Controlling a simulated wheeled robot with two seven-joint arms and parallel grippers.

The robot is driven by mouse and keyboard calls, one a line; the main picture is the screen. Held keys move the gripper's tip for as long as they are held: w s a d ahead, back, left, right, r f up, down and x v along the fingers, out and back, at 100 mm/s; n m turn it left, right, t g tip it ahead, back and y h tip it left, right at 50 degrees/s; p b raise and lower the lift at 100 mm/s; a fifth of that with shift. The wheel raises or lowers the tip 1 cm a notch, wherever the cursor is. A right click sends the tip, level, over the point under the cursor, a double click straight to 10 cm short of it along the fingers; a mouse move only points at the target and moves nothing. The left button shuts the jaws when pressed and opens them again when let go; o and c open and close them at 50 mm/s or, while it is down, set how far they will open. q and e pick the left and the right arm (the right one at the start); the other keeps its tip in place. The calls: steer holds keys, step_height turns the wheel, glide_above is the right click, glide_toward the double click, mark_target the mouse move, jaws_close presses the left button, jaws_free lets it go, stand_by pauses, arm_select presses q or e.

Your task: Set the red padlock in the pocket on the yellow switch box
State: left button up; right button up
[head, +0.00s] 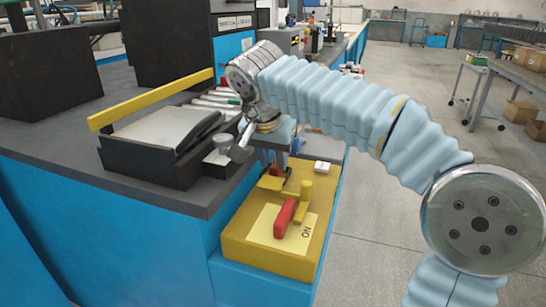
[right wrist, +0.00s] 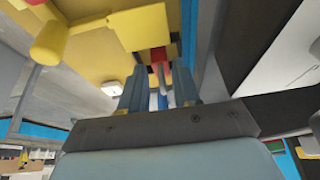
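The yellow switch box (head: 236,240) stands on a blue ledge in the head view, with a red lever (head: 285,217), an ON label and a yellow upright knob. My right gripper (head: 283,163) points down over its far end, by a dark opening and a raised yellow plate. In the right wrist view, a small red part (right wrist: 157,55), apparently the red padlock, shows between the fingertips beside the yellow plate (right wrist: 137,27). The frames do not show clearly whether the fingers press on it or how deep it sits in the pocket. My left gripper is not in view.
A small white block (head: 322,167) lies right of the gripper. A black tray (head: 135,165) with a yellow bar (head: 150,98) stands on the dark counter to the left. Several white rollers (head: 215,103) lie behind it. The floor to the right is mostly clear.

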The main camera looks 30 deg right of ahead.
steer(key=shift+s+f, duration=0.1)
steer(key=shift+f, duration=0.4)
steer(key=shift+r, duration=0.25)
steer(key=p+v, duration=0.3)
steer(key=v, duration=1)
steer(key=shift+w+r+p, duration=0.2)
steer(key=shift+w+p, duration=0.15)
steer(key=shift+d, duration=0.15)
